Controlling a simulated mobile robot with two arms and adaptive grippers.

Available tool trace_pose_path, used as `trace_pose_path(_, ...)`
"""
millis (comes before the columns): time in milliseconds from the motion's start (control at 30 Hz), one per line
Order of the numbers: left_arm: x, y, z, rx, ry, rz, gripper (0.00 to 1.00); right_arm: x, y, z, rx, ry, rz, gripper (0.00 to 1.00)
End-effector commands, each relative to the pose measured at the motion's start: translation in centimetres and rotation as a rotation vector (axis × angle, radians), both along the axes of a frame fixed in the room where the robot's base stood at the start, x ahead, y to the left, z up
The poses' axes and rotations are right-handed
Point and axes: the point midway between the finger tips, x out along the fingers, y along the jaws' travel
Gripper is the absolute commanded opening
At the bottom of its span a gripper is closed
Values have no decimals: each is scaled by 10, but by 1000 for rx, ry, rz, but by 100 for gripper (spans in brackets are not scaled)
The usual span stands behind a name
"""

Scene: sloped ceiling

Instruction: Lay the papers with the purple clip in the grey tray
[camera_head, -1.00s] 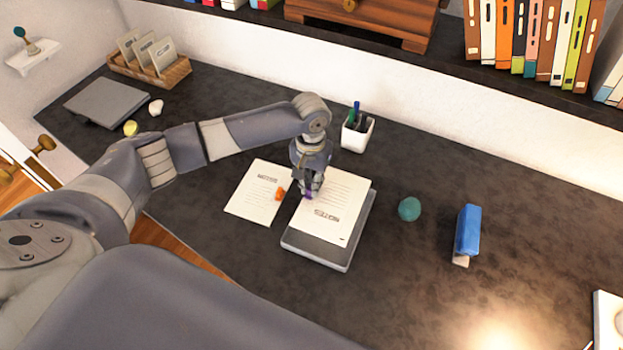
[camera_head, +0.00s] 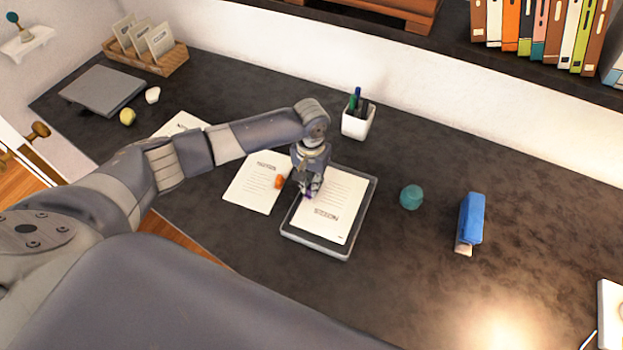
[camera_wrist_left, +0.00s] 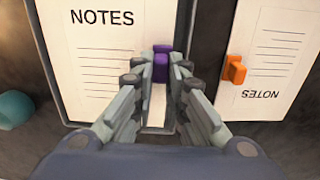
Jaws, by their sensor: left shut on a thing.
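The papers with the purple clip (camera_head: 333,208) lie within the rim of the grey tray (camera_head: 316,248) in the head view. The papers also show in the left wrist view (camera_wrist_left: 105,50), with NOTES printed on them. My left gripper (camera_head: 308,192) is shut on the purple clip (camera_wrist_left: 161,64) at the papers' edge, low over the tray's left side. The gripper's fingers also show in the left wrist view (camera_wrist_left: 160,82). The fingers hide part of the clip. My right gripper is not in view.
Papers with an orange clip (camera_head: 256,185) lie just left of the tray. A white pen cup (camera_head: 357,123) stands behind it. A teal object (camera_head: 411,197) and a blue stapler-like object (camera_head: 470,222) are to the right. Another sheet (camera_head: 180,124) lies partly behind my left arm.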

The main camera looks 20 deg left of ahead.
Motion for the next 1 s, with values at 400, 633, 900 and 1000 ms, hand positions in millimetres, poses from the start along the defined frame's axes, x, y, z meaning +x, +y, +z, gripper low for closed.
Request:
trace_pose_path(400, 0, 0, -23, -1, 0, -1, 0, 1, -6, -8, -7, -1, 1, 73)
trace_pose_path(633, 0, 0, -26, 0, -1, -1, 0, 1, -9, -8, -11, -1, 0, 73)
trace_pose_path(900, 0, 0, -26, 0, -1, 0, 0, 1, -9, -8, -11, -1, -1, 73)
trace_pose_path(1000, 0, 0, -26, 0, -1, 0, 36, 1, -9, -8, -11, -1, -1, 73)
